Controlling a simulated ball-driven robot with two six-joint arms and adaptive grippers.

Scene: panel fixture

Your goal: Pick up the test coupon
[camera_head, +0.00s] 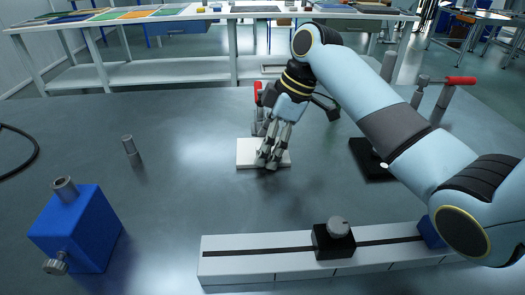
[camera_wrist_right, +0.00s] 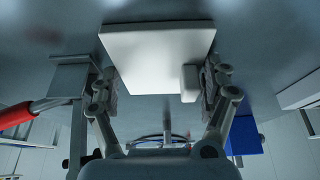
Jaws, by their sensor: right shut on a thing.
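The test coupon, which I take to be the flat white plate (camera_head: 248,154), is at the middle of the table in the head view. It also shows in the wrist view (camera_wrist_right: 155,50), between the fingers. My right gripper (camera_head: 268,162) reaches down over it from the right, and its fingers hide part of the plate. In the wrist view my right gripper (camera_wrist_right: 160,88) has a finger at each side of the plate's near part and is shut on it. I cannot tell whether the plate touches the table. My left gripper is not in view.
A small pale block (camera_wrist_right: 189,84) sits by one finger. A red-handled clamp (camera_head: 258,92) stands close behind the gripper, another (camera_head: 461,80) at right. A blue block (camera_head: 75,232), a grey post (camera_head: 131,146) and a white rail (camera_head: 225,265) with a black slider (camera_head: 333,243) stand around.

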